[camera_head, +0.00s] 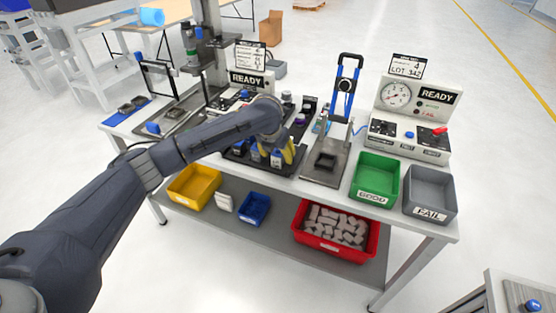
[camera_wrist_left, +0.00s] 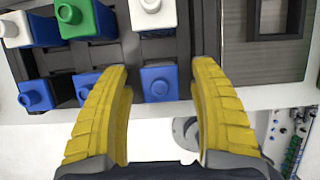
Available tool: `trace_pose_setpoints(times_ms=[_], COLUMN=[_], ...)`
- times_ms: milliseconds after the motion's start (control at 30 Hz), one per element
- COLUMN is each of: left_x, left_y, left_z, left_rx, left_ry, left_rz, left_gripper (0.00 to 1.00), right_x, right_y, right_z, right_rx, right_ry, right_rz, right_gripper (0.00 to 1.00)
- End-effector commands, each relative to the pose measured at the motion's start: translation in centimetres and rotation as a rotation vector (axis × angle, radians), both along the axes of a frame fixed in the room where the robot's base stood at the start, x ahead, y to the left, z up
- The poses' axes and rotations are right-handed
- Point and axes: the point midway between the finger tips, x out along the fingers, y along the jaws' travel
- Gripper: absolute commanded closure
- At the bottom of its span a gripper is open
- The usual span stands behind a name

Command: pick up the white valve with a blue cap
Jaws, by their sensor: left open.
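A white valve with a blue cap (camera_wrist_left: 160,86) stands in a dark tray (camera_wrist_left: 205,20), with its blue top facing the left wrist camera and a little white at its edge. My left gripper (camera_wrist_left: 163,68) is open, with its yellow fingers to either side of this valve; I cannot tell whether they touch it. In the head view, my left gripper (camera_head: 279,152) is over the front of the tray and partly hides the valves. Another blue-topped valve (camera_wrist_left: 86,84) with a white edge stands just left of the left finger. My right gripper is not in view.
Valves with blue, green and white parts fill other tray places, including a green one (camera_wrist_left: 90,20) close by. A fixture with a blue handle (camera_head: 347,85), a green bin (camera_head: 376,195) and a grey bin (camera_head: 432,205) stand to the right. A red bin (camera_head: 310,245) sits on the lower shelf.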

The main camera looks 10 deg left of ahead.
Motion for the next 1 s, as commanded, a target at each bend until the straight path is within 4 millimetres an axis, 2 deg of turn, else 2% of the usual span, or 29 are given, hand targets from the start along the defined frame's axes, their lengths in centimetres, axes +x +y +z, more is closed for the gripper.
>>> trace_pose_setpoints(times_ms=[200, 700, 1000], left_x=[0.00, -0.01, 0.00], left_y=[-0.02, -0.01, -0.01], left_z=[-0.01, 0.00, 0.13], left_rx=[0.000, -0.001, -0.001], left_ry=[0.000, 0.000, 0.000], left_rz=[0.000, 0.001, 0.001], left_gripper=[0.38, 0.96, 0.97], right_x=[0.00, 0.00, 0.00], right_y=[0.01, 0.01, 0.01], right_z=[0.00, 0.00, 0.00], right_rx=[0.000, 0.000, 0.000], right_ry=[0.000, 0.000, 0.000], right_rz=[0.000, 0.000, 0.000], right_gripper=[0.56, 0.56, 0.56])
